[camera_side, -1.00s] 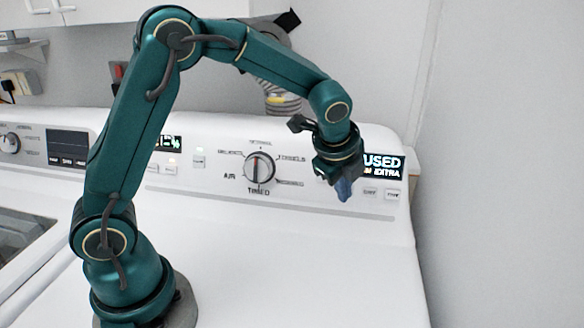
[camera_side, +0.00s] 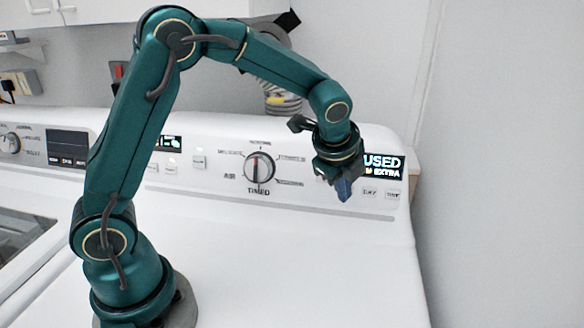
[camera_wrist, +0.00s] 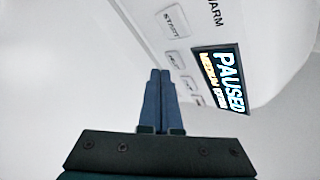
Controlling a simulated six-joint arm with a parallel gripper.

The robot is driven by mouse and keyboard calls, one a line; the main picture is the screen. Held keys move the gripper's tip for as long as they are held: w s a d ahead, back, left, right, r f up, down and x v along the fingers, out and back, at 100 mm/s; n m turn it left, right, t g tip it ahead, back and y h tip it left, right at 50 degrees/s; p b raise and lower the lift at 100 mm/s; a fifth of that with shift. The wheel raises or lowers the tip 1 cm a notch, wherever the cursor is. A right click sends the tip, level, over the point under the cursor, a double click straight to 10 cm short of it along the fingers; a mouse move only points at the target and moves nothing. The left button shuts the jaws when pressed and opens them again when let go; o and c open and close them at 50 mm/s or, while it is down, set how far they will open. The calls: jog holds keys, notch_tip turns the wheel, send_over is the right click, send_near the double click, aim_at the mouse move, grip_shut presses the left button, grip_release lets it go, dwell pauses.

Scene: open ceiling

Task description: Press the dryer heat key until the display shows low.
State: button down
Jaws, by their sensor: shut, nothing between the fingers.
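My gripper (camera_side: 344,190) is shut and empty, its dark blue fingers together, pointing down in front of the right end of the dryer's white control panel. In the wrist view its fingertips (camera_wrist: 160,74) are close beside the row of small keys; I cannot tell whether they touch. The lit display (camera_wrist: 218,80) reads "PAUSED" with a smaller yellow line that looks like "MEDIUM" and more text. In the side view the display (camera_side: 384,166) is partly hidden by my gripper. A key marked "DRY" (camera_side: 370,192) sits below it. The heat key's label is too small to read.
A round dial (camera_side: 259,168) sits left of my gripper on the panel. A start key (camera_wrist: 174,20) shows in the wrist view. Another appliance with a dial (camera_side: 10,144) is at the far left.

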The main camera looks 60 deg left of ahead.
jog(key=shift+w, duration=0.1)
jog(key=shift+w+a+f, duration=0.15)
jog(key=shift+w+a, duration=0.05)
jog(key=shift+a, duration=0.05)
dwell(0.3)
jog(key=shift+w+a+f, duration=0.15)
jog(key=shift+w+a, duration=0.1)
jog(key=shift+a, duration=0.05)
dwell(0.7)
jog(key=shift+d, duration=0.1)
jog(key=shift+s+d+r, duration=0.3)
jog(key=shift+s+d, duration=0.2)
jog(key=shift+s, duration=0.05)
dwell(0.4)
jog(key=shift+s+d+r, duration=0.45)
jog(key=shift+s+d, duration=0.4)
jog(key=shift+s+d+r, duration=0.4)
jog(key=shift+s+d, duration=0.4)
jog(key=shift+s, duration=0.05)
dwell(2.0)
